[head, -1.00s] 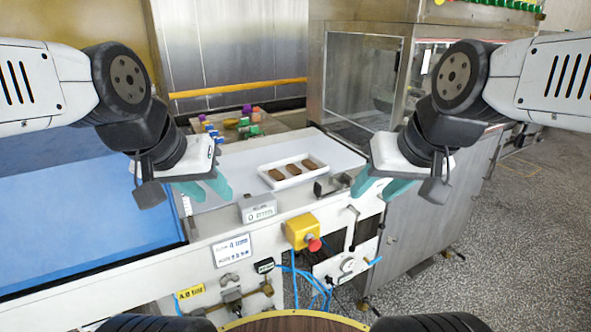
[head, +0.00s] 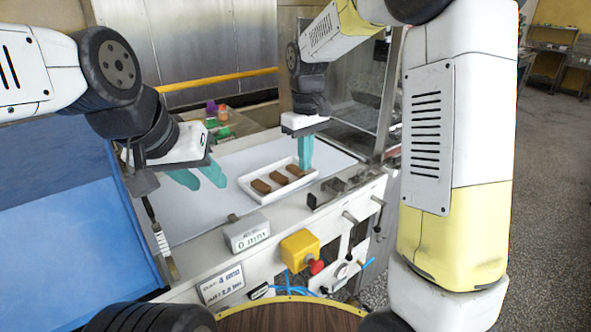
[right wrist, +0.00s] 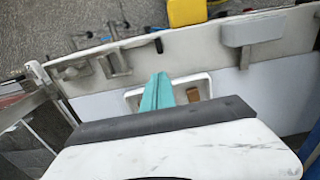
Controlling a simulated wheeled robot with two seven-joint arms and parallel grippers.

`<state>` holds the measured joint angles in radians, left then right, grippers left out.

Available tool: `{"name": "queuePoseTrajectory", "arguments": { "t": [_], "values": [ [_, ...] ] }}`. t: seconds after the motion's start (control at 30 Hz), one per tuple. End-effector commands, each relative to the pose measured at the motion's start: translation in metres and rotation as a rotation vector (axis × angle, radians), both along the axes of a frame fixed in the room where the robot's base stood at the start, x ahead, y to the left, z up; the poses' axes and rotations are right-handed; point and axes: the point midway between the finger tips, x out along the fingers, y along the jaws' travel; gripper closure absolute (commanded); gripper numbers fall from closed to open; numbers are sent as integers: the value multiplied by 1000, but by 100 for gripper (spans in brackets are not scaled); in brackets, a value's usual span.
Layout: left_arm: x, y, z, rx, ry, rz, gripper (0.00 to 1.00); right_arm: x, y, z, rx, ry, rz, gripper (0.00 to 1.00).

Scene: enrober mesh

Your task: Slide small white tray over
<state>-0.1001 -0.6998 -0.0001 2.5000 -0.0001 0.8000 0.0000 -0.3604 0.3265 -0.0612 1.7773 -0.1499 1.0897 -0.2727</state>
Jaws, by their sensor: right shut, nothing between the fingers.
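The small white tray (head: 263,199) lies on the white machine surface (head: 190,212) in the head view, with three brown bars (head: 279,178) in it. My right gripper (head: 305,167) is shut and empty, pointing down at the tray's far right end. I cannot tell whether its fingertips touch the tray. In the right wrist view its teal fingers (right wrist: 157,92) are together over the tray (right wrist: 198,80) and hide part of it. My left gripper (head: 200,181) is left of the tray, apart from it, with its teal fingers spread and nothing between them.
A yellow box with a red button (head: 300,251) and a grey counter box (head: 246,234) sit along the machine's front edge. Metal brackets (head: 335,186) stand right of the tray. Coloured items (head: 217,112) lie behind. White surface left of the tray is clear.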

Motion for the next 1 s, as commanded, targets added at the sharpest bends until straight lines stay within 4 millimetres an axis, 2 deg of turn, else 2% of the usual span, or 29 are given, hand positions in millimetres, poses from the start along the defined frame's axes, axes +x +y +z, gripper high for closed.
{"name": "queuePoseTrajectory", "arguments": {
  "t": [0.17,0.57,0.8,1.0],
  "values": [
    [0,0,0,0,0,0,64,0,0,-18,-2,5,2,100],
    [0,0,0,0,0,0,64,-1,0,-101,-2,6,1,100],
    [0,0,0,0,0,0,64,26,19,-100,-1,0,1,100],
    [0,0,0,0,0,0,64,32,24,-100,-1,2,1,100]
  ]
}}
